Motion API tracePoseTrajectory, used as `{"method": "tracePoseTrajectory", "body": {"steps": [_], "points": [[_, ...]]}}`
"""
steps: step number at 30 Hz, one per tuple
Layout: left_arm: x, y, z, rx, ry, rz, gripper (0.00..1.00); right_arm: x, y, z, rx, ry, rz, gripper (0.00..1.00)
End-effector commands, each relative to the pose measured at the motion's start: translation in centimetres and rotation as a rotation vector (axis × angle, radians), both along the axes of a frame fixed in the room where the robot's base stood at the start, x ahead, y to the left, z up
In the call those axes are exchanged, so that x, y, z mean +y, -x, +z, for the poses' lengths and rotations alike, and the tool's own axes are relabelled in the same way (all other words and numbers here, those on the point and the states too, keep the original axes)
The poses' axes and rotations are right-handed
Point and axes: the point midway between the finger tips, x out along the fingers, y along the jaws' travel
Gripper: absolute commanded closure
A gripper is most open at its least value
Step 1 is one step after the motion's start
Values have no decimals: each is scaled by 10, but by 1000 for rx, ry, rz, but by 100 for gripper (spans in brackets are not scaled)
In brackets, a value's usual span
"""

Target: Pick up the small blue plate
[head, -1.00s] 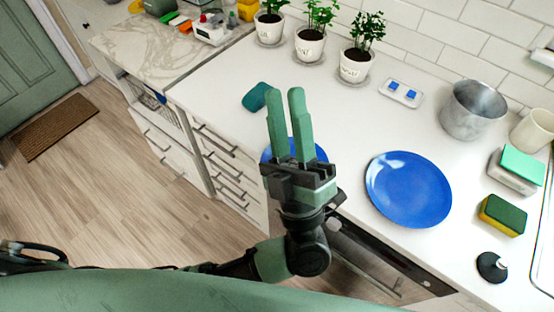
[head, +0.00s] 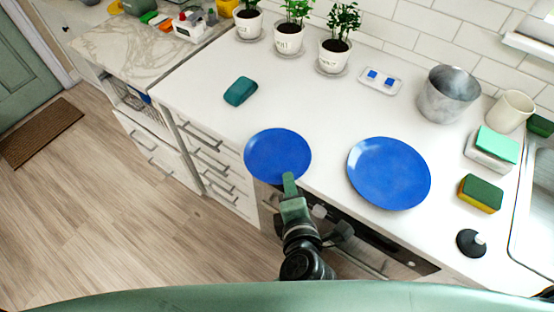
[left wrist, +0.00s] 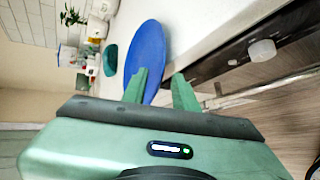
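The small blue plate (head: 278,153) lies near the front edge of the white counter, left of the larger blue plate (head: 389,173). In the left wrist view the small plate (left wrist: 147,50) shows edge-on ahead of the fingers. My left gripper (head: 289,181) is at the small plate's front rim, with a fingertip overlapping the rim in the head view. In the left wrist view its two green fingers (left wrist: 160,72) are spread apart. I cannot tell whether they touch the plate. My right gripper is not in view.
A teal soap-like object (head: 240,91) lies behind left of the small plate. A metal pot (head: 447,95), a cream mug (head: 510,111) and sponges (head: 480,194) stand to the right. Potted plants (head: 334,55) line the wall. Drawers (head: 215,165) drop below the counter edge.

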Motion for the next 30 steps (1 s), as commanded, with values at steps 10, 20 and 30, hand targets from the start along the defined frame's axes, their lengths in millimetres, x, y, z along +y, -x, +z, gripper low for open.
{"method": "tracePoseTrajectory", "body": {"steps": [10,20,30], "points": [[1,-19,-10,1,-2,-1,71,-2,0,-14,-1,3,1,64],[1,-19,-10,0,-2,-1,100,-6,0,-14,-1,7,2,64],[1,-19,-10,1,-3,-1,100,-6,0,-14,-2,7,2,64]]}}
